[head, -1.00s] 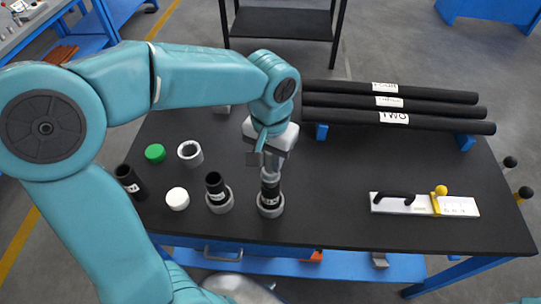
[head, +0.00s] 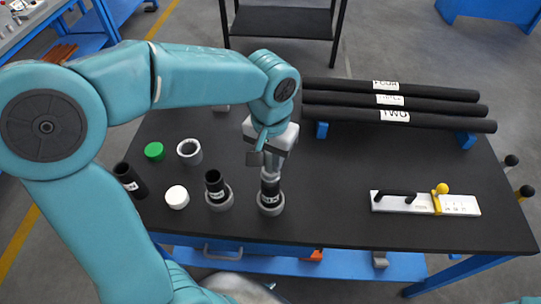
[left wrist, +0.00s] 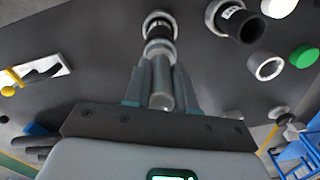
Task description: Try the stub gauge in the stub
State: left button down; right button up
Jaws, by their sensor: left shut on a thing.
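The stub gauge (head: 272,170) is a grey metal cylinder, upright, held by my left gripper (head: 266,158). In the left wrist view the gauge (left wrist: 161,92) stands between the two fingers (left wrist: 160,85) of the shut gripper. The stub (head: 269,188) is a short black tube with a white label, upright in a grey flange ring (head: 270,207). The gauge's lower end meets the stub's mouth; how far it is inside, if at all, I cannot tell. In the left wrist view the stub (left wrist: 158,30) shows just beyond the gauge. My right gripper is not in view.
Left of the stub stand another flanged black tube (head: 215,184), a white cap (head: 177,197), a loose black tube (head: 130,181), a grey ring (head: 190,151) and a green cap (head: 155,151). Long black pipes (head: 395,102) lie behind; a white gauge plate (head: 460,205) lies right.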

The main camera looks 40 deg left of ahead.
pick_arm(q)
jog(key=shift+r, duration=0.15)
jog(key=shift+r+p, duration=2.95)
jog(key=shift+r, duration=0.55)
